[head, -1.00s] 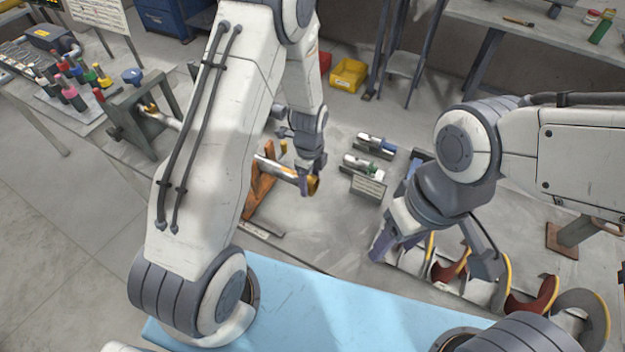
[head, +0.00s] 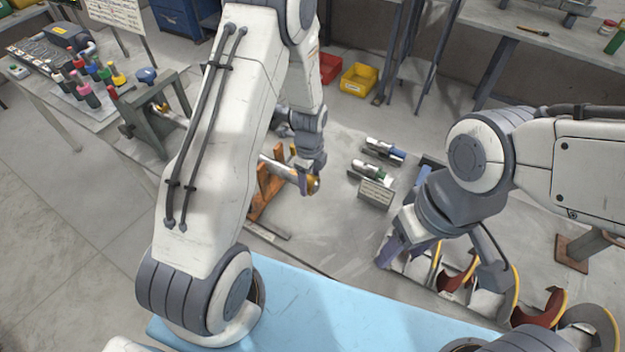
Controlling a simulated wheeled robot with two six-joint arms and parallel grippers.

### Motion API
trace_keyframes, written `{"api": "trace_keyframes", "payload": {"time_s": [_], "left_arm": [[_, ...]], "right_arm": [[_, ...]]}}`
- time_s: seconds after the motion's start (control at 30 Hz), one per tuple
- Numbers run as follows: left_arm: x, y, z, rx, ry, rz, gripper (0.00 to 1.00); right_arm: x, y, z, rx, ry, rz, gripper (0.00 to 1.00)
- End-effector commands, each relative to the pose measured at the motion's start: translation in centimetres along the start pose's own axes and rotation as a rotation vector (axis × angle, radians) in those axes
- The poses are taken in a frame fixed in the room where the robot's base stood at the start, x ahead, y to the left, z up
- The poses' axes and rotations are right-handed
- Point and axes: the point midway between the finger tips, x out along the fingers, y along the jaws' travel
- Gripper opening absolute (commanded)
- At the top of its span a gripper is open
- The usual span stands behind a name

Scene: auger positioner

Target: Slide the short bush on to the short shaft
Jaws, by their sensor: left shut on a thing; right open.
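My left gripper (head: 309,188) is shut on a small bronze-coloured bush (head: 316,184) at the near right end of a silver shaft (head: 281,166). The shaft rests on an orange-brown stand, partly hidden behind my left arm. I cannot tell whether the bush is around the shaft end or only against it. Another silver shaft (head: 174,115) shows at the grey frame on the left, its far part hidden by my arm. I cannot tell which shaft is the short one. My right gripper (head: 437,268) is open and empty, above the auger parts.
The orange-brown stand (head: 266,194) is on the grey table. Two silver cylinders, one blue-ended (head: 384,150) and one green-ended (head: 371,172), lie behind a label card (head: 376,193). Auger flights (head: 545,308) line the right. A light blue mat (head: 330,310) lies in front.

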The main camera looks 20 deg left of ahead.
Motion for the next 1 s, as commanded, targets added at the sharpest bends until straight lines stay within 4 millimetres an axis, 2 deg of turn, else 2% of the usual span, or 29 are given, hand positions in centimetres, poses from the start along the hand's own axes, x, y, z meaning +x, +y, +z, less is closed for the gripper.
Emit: {"api": "trace_keyframes", "payload": {"time_s": [0.9, 0.93, 1.0], "left_arm": [[0.0, 0.0, 2.3, -0.001, 0.000, 0.000, 0.00], [0.0, 0.0, 2.2, 0.000, 0.000, 0.000, 0.81], [0.0, 0.0, 2.2, 0.000, 0.000, 0.000, 1.00]], "right_arm": [[-0.1, 0.0, 0.0, 0.000, 0.000, 0.000, 0.58], [-0.1, 0.0, 0.0, 0.000, 0.000, 0.000, 0.58], [-0.1, 0.0, 0.0, 0.000, 0.000, 0.000, 0.58]]}}
